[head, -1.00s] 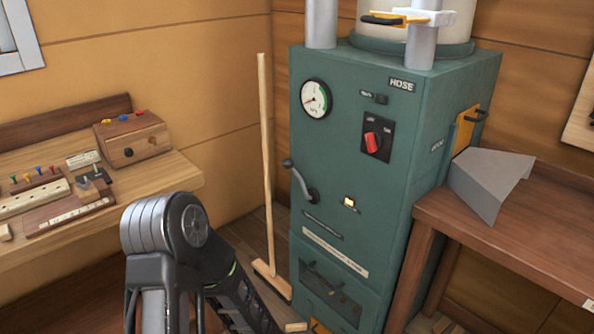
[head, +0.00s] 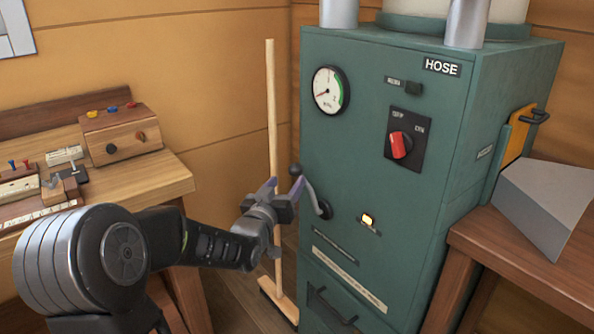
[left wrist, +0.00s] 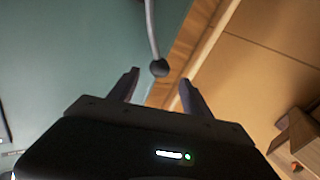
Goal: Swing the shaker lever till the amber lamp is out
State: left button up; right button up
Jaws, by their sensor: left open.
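The shaker lever (head: 313,196) is a bent grey metal arm with a dark ball knob, on the front of the green cabinet (head: 385,230). Its knob points up and to the left from the pivot. The amber lamp (head: 368,219) glows to the right of the pivot. My left gripper (head: 271,187) is open, with its fingertips close to the knob in the head view. In the left wrist view the knob of the lever (left wrist: 159,68) shows ahead, between the directions of the two open fingers (left wrist: 158,85); I see no grip on it. My right gripper is out of view.
A wooden broom (head: 272,120) leans behind my left gripper. The cabinet carries a gauge (head: 330,90) and a red switch (head: 401,145).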

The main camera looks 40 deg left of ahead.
aim_at(293, 174)
pick_arm(q)
jog(key=x, duration=0.7)
jog(key=shift+w+a, duration=0.1)
jog(key=shift+w, duration=0.25)
grip_shut()
dwell(0.3)
dwell(0.8)
